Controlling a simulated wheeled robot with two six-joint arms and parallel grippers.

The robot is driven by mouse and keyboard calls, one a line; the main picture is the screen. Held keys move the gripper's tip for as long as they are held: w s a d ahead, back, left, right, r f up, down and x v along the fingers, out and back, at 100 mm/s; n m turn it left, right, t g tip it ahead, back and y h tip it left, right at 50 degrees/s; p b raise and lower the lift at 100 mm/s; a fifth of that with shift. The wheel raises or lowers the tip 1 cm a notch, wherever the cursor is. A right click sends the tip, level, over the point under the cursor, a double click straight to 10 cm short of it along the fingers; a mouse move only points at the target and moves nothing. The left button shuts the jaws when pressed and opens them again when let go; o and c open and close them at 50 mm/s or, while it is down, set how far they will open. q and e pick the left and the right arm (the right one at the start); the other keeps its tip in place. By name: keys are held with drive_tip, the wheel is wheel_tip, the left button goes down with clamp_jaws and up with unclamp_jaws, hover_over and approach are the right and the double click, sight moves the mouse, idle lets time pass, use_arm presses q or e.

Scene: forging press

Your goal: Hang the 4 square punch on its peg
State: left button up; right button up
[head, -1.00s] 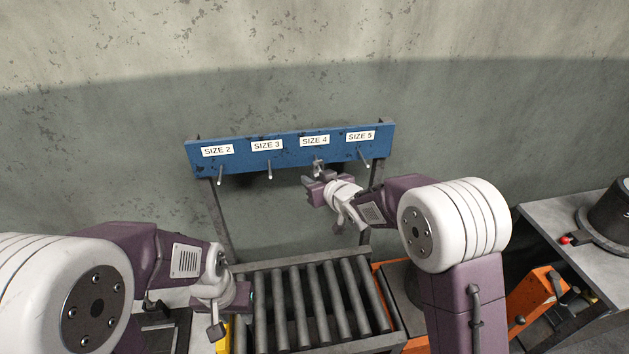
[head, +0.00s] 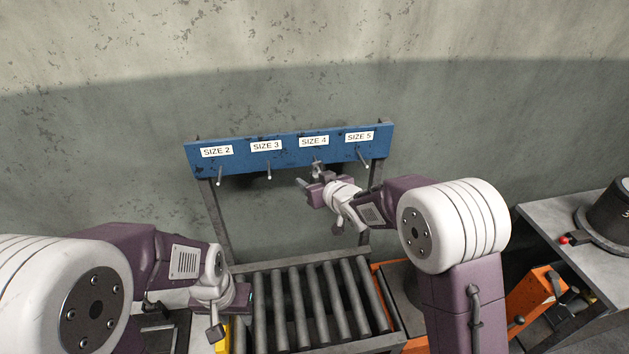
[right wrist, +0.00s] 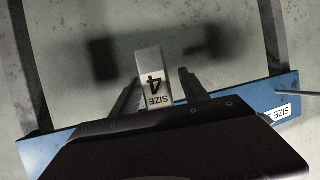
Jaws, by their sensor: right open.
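The square punch (right wrist: 152,72) is a grey block marked SIZE 4. In the right wrist view it stands between the two fingers of my right gripper (right wrist: 158,92), with a visible gap on its right side. In the head view my right gripper (head: 309,187) is open just below the SIZE 4 label (head: 314,141). A small grey part (head: 318,168) shows at the SIZE 4 peg. The gripper hides most of this spot, so I cannot tell how the punch sits on the peg. My left gripper (head: 238,297) is low at the left of the rollers, its fingers unclear.
The blue board (head: 240,156) carries several labelled pegs; the SIZE 2 peg (head: 219,176), SIZE 3 peg (head: 269,170) and SIZE 5 peg (head: 363,158) look bare. A roller conveyor (head: 310,305) lies below. A grey table (head: 560,235) stands at the right.

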drive_tip(key=b+v, duration=0.2)
drive_tip(key=v, duration=0.7)
